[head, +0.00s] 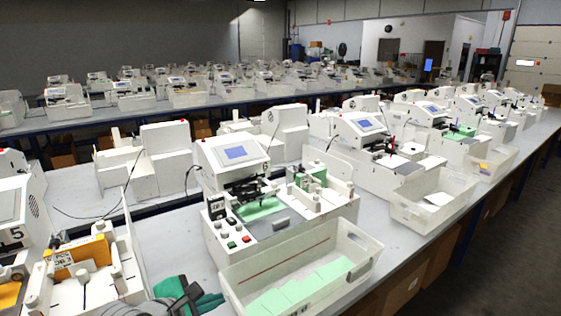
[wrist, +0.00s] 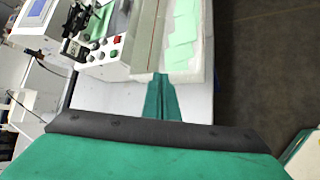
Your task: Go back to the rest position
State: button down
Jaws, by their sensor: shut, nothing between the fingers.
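My gripper (head: 208,299) shows at the bottom edge of the head view as a green and dark grey shape in front of the nearest pen plotter (head: 236,163). In the wrist view my gripper (wrist: 160,82) has its green fingers together with nothing between them. The fingertips show against the near end of the white bin (wrist: 190,72); I cannot tell whether they touch it. The plotter is white with a blue screen, a green sheet and coloured buttons. The rest of my arm is mostly out of the head view.
The same bin (head: 368,262) holds green sheets at the table's front edge. Another white bin (head: 440,212) stands to the right. A plotter with an orange block (head: 82,258) is at the left. Grey floor (head: 515,240) lies open at the right.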

jog(key=w+d+f+m+t+h, duration=0.2)
jog(key=w+d+f+t, duration=0.15)
jog(key=d, duration=0.35)
jog(key=s+d+f+m+t+y, duration=0.1)
jog(key=s+d+f+m+y, duration=0.1)
jog(key=s+d+f, duration=0.4)
jog(key=s+d+f+m+t+y, duration=0.1)
jog(key=s+d+f+y, duration=0.15)
jog(key=f, duration=0.65)
jog(key=s+f+m+y, duration=0.1)
jog(key=s+f+m, duration=0.1)
jog(key=s+m, duration=1.5)
jog(key=s, duration=1.3)
jog(key=shift+s+a+f, duration=0.2)
jog(key=shift+s+f, duration=0.1)
jog(key=shift+s, duration=0.1)
